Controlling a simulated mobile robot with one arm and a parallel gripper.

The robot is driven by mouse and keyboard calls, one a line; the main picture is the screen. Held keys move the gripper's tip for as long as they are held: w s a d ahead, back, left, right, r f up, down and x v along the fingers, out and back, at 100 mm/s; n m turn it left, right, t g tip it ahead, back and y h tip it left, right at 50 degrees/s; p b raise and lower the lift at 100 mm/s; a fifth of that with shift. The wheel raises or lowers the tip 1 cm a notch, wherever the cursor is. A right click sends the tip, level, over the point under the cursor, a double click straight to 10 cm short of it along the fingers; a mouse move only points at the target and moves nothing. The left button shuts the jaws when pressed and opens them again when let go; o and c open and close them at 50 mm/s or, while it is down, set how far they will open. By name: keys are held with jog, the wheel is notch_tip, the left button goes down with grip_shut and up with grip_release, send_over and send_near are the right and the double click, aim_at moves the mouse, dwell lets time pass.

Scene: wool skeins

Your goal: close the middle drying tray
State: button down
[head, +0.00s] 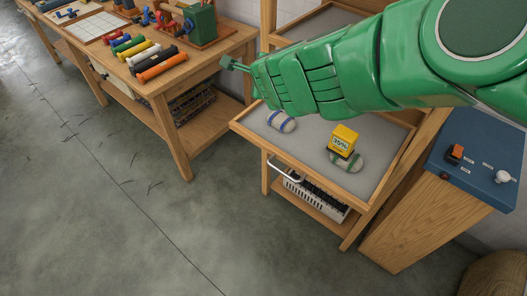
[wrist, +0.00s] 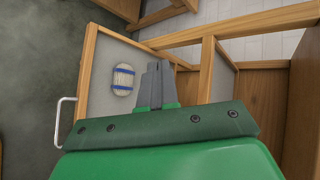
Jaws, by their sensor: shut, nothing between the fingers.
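The middle drying tray (head: 300,150) is pulled out of its wooden rack, with a wood frame, a grey bed and a pale metal handle (head: 286,172) on its front. A pale skein with blue bands (head: 281,121) lies on it, and another skein with green bands (head: 349,163) lies partly hidden by a yellow box marked 30% (head: 343,140). In the wrist view the tray bed (wrist: 100,65) and its handle (wrist: 60,122) show at the left. My gripper (head: 226,63) is shut and empty, above the tray's back left side; its fingers (wrist: 158,68) show together in the wrist view.
A wooden workbench (head: 190,75) with coloured rolls (head: 157,63) and a green device (head: 199,22) stands at the left. A blue-topped cabinet (head: 478,160) with a switch and knob is close on the right. A white crate (head: 315,196) sits below the tray. The front floor is clear.

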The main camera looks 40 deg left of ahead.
jog(key=s+a+f+m+t+h, duration=0.1)
jog(key=s+f+m+h, duration=0.15)
jog(key=f, duration=0.25)
jog(key=s+a+f+m+h, duration=0.2)
jog(key=s+f, duration=0.1)
jog(key=f, duration=0.3)
jog(key=s+d+f+m+t+h, duration=0.1)
jog(key=s+d+f+m+h, duration=0.2)
jog(key=s+d+f+h, duration=0.4)
jog(key=w+f, duration=0.2)
jog(key=w, duration=0.1)
jog(key=w+f+y, duration=0.1)
jog(key=w+f, duration=0.2)
jog(key=w+a+f+y, duration=0.1)
jog(key=w+f, duration=0.2)
jog(key=shift+w+a+y, duration=0.1)
jog(key=shift+w+y, duration=0.15)
jog(key=shift+w, duration=0.65)
send_near(305, 118)
jog(key=x, duration=0.5)
jog(key=shift+w+f, duration=0.1)
jog(key=shift+f, duration=0.1)
jog(key=shift+w+r, duration=0.1)
jog(key=shift+w, duration=0.8)
